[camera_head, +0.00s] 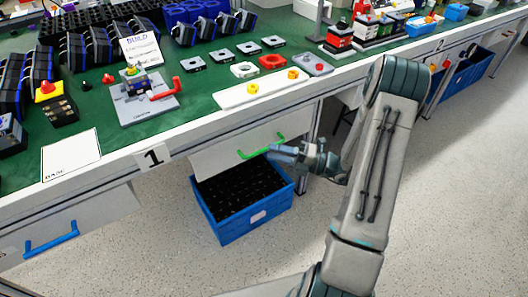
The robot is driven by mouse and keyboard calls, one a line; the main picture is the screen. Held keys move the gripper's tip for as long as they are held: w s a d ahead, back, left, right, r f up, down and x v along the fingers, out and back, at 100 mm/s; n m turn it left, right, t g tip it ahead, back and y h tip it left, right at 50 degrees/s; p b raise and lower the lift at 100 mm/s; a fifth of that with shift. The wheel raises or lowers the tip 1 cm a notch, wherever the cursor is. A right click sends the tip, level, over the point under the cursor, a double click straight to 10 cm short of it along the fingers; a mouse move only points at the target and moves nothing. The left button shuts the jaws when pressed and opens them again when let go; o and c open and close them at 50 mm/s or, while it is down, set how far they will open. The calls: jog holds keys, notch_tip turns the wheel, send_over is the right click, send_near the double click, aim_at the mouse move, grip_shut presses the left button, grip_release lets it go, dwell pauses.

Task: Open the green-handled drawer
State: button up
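The green handle (261,146) is a bright bar on a white drawer front (222,154) under the workbench, in the middle of the head view. My gripper (281,152) is just to the right of the handle, with its fingers pointing left towards it. The fingertips overlap or nearly touch the handle's right end in the picture; I cannot tell whether they touch it. The fingers are small here, so whether they are open or shut does not show. The drawer looks shut or nearly so; its inside does not show.
A blue crate (252,231) of dark parts stands below the drawer. The workbench (205,123) carries parts and a red-handled fixture (150,100). Another drawer has a blue handle (51,239) at lower left. The speckled floor (460,200) is clear at right.

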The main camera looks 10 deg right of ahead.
aim_at(264, 150)
jog(key=shift+x, duration=2.1)
grip_shut()
